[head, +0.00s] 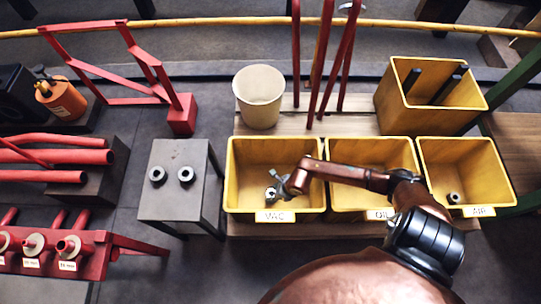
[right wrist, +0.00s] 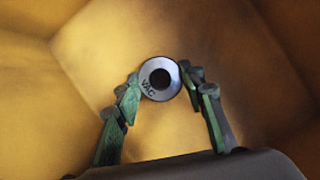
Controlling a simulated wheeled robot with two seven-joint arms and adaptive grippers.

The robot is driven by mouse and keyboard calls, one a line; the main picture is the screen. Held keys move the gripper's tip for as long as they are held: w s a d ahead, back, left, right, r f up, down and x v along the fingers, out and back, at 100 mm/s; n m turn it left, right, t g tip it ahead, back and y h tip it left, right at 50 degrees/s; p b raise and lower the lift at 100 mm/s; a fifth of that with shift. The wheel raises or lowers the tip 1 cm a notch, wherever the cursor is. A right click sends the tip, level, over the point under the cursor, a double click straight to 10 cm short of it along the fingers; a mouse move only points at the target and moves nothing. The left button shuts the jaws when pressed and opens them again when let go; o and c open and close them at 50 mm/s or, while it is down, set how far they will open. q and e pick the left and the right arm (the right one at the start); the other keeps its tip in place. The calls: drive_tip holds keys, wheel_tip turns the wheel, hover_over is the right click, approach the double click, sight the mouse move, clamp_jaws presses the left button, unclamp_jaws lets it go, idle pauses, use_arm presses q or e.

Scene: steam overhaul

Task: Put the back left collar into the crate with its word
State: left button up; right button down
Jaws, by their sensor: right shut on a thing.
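My right gripper (head: 280,190) is inside the yellow crate labelled VAC (head: 240,160), reached over by my right arm. In the right wrist view the fingers (right wrist: 160,92) are shut on a grey collar (right wrist: 160,78) with a dark hole and the word VAC on its face. Yellow crate walls surround it there; its height above the crate floor is hard to tell. In the head view the held collar is small and mostly hidden by the gripper. My left gripper is out of view.
The OIL crate (head: 345,150) stands right of the VAC crate, partly behind my arm. The AIR crate (head: 432,160) holds a collar (head: 453,197). Two dark collars, one left (head: 157,174) and one right (head: 186,174), stay on a grey stand (head: 165,205). A cream bucket (head: 259,105) stands behind.

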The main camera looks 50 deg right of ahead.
drive_tip(key=shift+w+r, duration=0.1)
drive_tip(key=shift+f, duration=0.25)
drive_tip(key=c, duration=1.2)
unclamp_jaws()
drive_tip(key=shift+f, duration=0.1)
drive_tip(key=shift+c, duration=0.2)
